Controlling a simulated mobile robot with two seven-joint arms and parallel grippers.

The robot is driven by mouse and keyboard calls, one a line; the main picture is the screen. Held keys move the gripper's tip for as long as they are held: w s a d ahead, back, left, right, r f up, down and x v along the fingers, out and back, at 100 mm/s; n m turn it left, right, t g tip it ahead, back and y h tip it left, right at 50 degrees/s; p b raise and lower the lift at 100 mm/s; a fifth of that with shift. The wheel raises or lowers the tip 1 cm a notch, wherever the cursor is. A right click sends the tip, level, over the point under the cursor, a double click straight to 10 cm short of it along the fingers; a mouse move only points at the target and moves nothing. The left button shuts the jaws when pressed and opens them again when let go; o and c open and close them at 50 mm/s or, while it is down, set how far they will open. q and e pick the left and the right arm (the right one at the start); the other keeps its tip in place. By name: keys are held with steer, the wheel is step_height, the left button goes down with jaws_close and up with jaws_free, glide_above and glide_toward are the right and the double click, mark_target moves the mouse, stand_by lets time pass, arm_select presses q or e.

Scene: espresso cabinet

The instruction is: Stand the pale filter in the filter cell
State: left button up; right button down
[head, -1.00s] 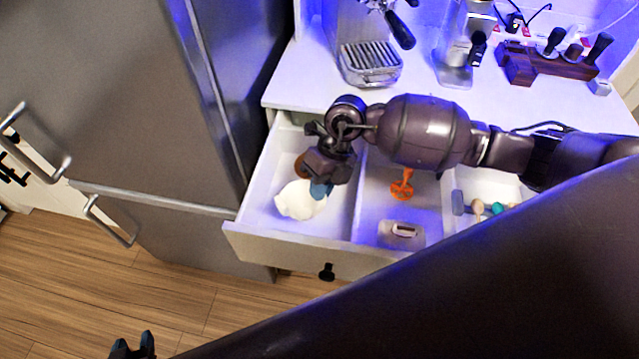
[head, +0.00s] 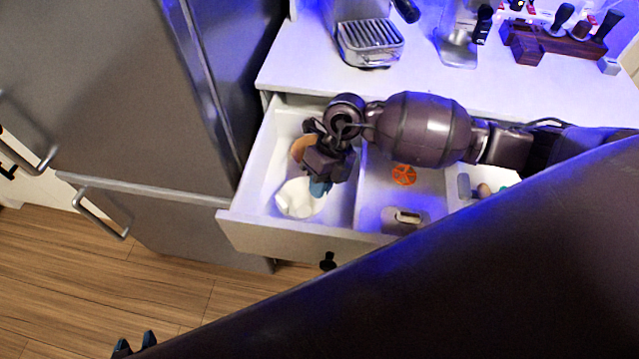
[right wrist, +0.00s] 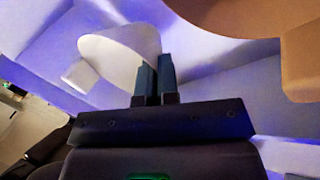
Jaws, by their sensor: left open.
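The pale filter (head: 297,199) is a white paper cone at the left compartment of the open drawer, which looks like the filter cell (head: 262,168). My right gripper (head: 319,187) reaches down into this compartment, its teal fingers at the filter's right edge. In the right wrist view the fingers (right wrist: 155,66) are nearly together, with the filter (right wrist: 108,60) at their tips. They look shut on its edge. The filter looks tilted; whether it touches the drawer floor cannot be told. My left gripper (head: 135,343) is open and empty over the floor, low at the left.
A brown filter (head: 300,149) is behind the pale one in the same compartment, also large in the right wrist view (right wrist: 240,15). Dividers separate the middle compartment, with an orange tool (head: 403,175) and a pale block (head: 405,217). The fridge (head: 130,100) stands close on the left.

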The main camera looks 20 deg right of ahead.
arm_select(q)
steer(key=shift+s+f, duration=0.4)
steer(key=shift+f, duration=0.15)
arm_select(e)
steer(key=shift+f, duration=0.65)
steer(key=c, duration=1.3)
jaws_free()
arm_select(q)
steer(key=shift+w+r, duration=0.1)
steer(key=shift+w, duration=0.1)
steer(key=shift+s+a+r, duration=0.1)
steer(key=shift+s+r, duration=0.2)
arm_select(e)
steer(key=shift+v, duration=5.45)
steer(key=shift+a+r, duration=0.1)
